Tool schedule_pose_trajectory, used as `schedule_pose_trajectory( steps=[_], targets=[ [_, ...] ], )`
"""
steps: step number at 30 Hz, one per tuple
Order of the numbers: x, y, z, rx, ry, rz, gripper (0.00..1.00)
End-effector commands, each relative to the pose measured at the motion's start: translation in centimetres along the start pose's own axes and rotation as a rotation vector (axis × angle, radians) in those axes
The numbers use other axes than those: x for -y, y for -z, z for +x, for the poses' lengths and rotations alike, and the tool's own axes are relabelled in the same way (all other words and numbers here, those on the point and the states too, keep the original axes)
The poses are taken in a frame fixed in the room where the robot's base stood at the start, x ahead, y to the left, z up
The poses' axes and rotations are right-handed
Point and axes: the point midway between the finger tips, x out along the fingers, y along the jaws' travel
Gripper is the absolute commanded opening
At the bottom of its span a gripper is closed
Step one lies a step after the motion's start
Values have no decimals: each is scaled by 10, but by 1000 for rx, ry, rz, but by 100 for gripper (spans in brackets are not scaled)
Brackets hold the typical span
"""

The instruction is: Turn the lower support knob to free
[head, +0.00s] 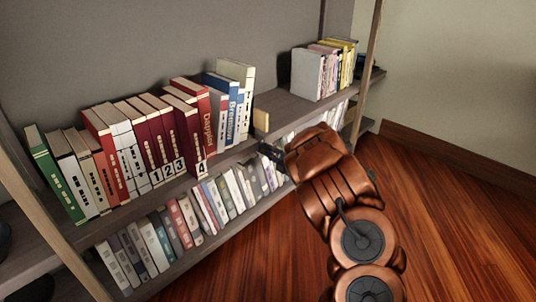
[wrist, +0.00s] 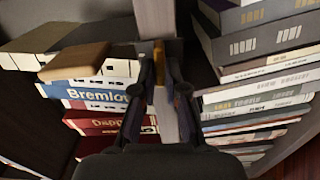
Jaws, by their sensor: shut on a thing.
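My gripper (head: 268,150) is at the front edge of the upper shelf board, beside the right end of the book row. In the wrist view, its two fingers (wrist: 160,80) are shut on a small yellow-brown piece at the shelf edge, which I take to be the lower support knob (wrist: 158,48). The fingers hide most of it, and I cannot tell which way it is turned. In the head view the knob is hidden behind my gripper and arm. A tan wooden block (head: 261,120) stands at the end of the books; it also shows in the wrist view (wrist: 75,62).
More books (head: 170,226) stand close below. A wooden upright (head: 366,70) is to the right. The floor (head: 450,210) at right is clear.

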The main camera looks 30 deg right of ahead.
Motion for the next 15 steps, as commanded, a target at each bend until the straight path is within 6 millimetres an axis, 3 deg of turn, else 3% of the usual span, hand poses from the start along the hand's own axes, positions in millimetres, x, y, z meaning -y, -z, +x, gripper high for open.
schedule_pose_trajectory(
  steps=[15],
  targets=[
    [1,0,0,-1,1,-83,0]
  ],
)
